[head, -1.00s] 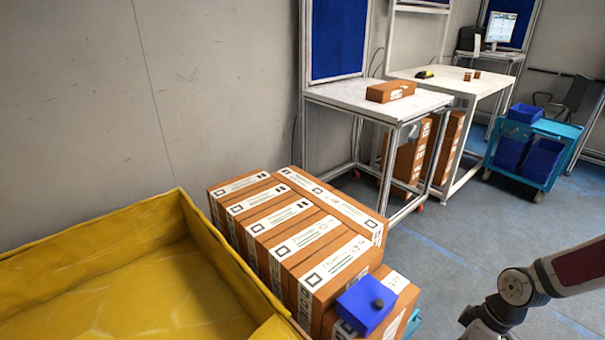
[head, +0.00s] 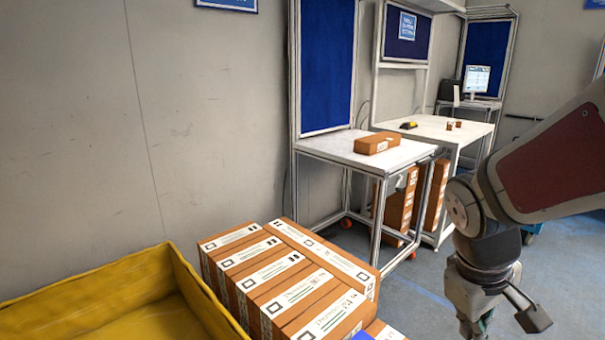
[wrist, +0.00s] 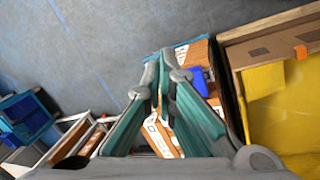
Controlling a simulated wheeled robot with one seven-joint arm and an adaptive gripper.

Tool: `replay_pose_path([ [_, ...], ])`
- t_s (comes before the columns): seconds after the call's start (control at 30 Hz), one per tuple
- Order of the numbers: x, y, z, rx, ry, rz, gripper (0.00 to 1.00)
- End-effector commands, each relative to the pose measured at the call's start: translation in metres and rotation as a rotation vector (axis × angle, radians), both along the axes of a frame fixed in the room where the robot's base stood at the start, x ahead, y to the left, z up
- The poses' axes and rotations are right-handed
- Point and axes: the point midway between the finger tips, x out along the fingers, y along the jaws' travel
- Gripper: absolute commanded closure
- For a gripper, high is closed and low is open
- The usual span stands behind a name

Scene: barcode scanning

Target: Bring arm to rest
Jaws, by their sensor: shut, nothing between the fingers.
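My arm (head: 540,175) shows at the right of the head view, with its wrist hanging down; the fingers are cut off or hidden at the bottom edge there. In the wrist view my gripper (wrist: 165,58) points away from the camera with its fingertips together. Nothing is between the fingers. It is in the air above the floor and the boxes, apart from them.
Several brown labelled boxes (head: 285,275) stand beside a yellow bin (head: 110,300). A blue object (wrist: 200,80) lies by the boxes. A white table (head: 345,150) holds one brown box (head: 377,143). Grey floor (head: 425,290) is open between the tables and boxes.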

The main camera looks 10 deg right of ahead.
Motion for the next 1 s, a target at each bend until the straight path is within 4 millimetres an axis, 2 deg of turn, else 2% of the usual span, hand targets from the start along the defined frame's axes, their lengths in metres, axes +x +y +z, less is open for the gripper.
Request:
replay_pose_path([
  [0.03,-0.006,0.012,0.017,0.005,-0.049,-0.013,1.0],
  [0.2,-0.03,0.051,0.054,0.079,-0.181,-0.074,1.0],
  [0.33,-0.05,0.077,0.074,0.163,-0.262,-0.105,1.0],
  [0.47,-0.067,0.095,0.086,0.241,-0.315,-0.122,1.0],
  [0.63,-0.077,0.106,0.092,0.293,-0.339,-0.13,1.0],
  [1.0,-0.077,0.106,0.093,0.297,-0.341,-0.13,1.0],
])
